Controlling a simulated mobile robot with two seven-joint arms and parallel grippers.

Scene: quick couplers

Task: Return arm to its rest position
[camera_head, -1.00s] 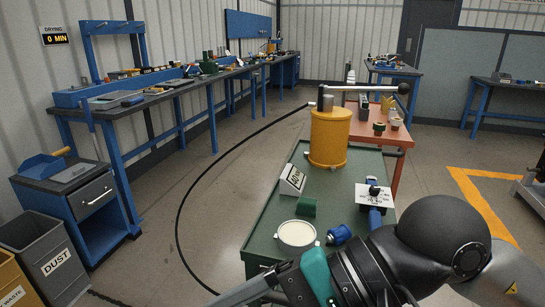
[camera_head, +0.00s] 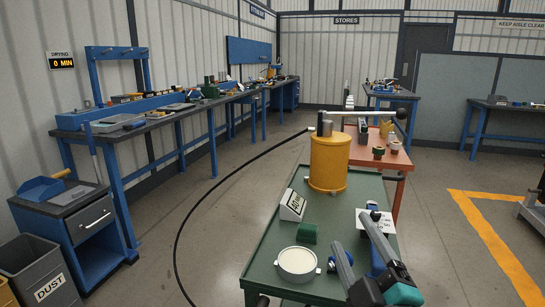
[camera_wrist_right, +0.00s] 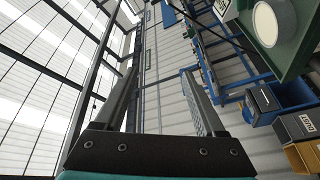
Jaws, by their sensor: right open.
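My right gripper (camera_head: 351,231) shows at the lower right in the head view, its two dark fingers apart and pointing up and away over the green table (camera_head: 262,262). Nothing is between them. In the right wrist view the same gripper (camera_wrist_right: 162,70) is open and empty, pointing toward the white corrugated wall. In the head view it covers part of the table's right side, including some of a blue fitting (camera_head: 377,263). Most of the right arm is out of frame below. My left gripper is not in view.
The green table holds a yellow cylinder (camera_head: 329,163) with a lever on top, a label block (camera_head: 292,205), a green block (camera_head: 307,233) and a white round dish (camera_head: 297,262). A blue workbench (camera_head: 122,190) stands left. The floor between is clear apart from a black hose.

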